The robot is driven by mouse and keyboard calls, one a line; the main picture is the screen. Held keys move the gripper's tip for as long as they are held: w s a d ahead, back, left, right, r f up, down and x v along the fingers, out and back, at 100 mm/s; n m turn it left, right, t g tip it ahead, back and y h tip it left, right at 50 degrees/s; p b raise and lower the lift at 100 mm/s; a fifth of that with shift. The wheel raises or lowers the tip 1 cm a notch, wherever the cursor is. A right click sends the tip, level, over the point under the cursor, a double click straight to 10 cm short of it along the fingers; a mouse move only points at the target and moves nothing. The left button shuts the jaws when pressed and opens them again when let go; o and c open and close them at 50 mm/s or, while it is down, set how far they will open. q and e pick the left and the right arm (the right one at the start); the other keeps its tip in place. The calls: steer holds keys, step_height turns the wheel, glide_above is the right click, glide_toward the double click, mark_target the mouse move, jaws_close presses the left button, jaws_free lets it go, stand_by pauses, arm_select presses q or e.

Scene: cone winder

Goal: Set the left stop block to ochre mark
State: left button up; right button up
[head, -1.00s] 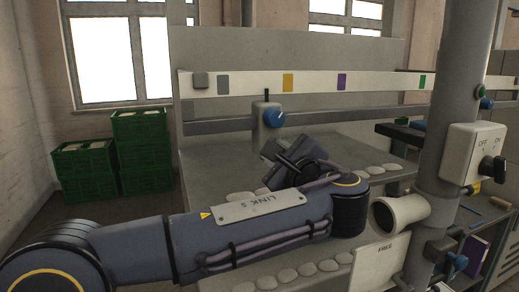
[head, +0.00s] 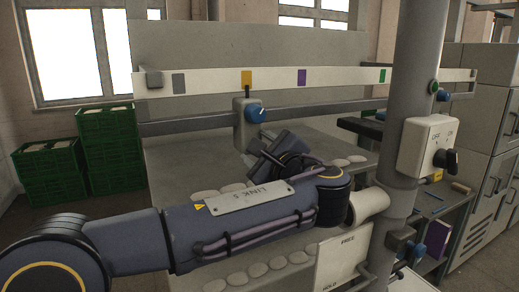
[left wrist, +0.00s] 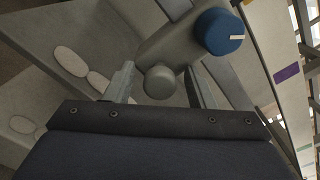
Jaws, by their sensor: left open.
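The left stop block (head: 241,128) is grey, with a blue knob (head: 255,113), and sits on the grey rail (head: 190,126). Its thin dark pointer stands beneath the ochre mark (head: 246,77) on the white scale strip (head: 215,81), seemingly in line with it. In the left wrist view the block's blue knob (left wrist: 219,31) and a rounded grey stub (left wrist: 159,82) are close. My left gripper (left wrist: 158,90) is open, with one finger on each side of the stub. In the head view my left gripper (head: 262,150) is just below the block, its fingertips hard to make out. My right gripper is out of view.
The strip also has grey (head: 179,83), purple (head: 301,77) and green (head: 382,75) marks. A grey column (head: 412,80) with a switch box (head: 432,143) stands at right. Another blue knob (head: 443,95) shows behind it. Green crates (head: 110,150) stand at left.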

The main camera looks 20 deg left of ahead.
arm_select(q)
steer(key=shift+d, duration=0.1)
steer(key=b+v, duration=0.1)
steer(key=v, duration=0.6)
steer(key=shift+s+d+b, duration=0.2)
steer(key=shift+s+b, duration=0.1)
steer(key=shift+b, duration=0.05)
steer(key=s+a+f+n+g+h, duration=0.2)
steer(key=s+a+f+g+h, duration=0.15)
steer(key=a+f, duration=0.45)
steer(key=s+a+f+n+g+h, duration=0.25)
steer(key=s+a+f+h, duration=0.2)
steer(key=f, duration=0.65)
steer(key=s+d+f+n+h, duration=0.9)
steer(key=s+f+n, duration=0.5)
steer(key=shift+h, duration=0.3)
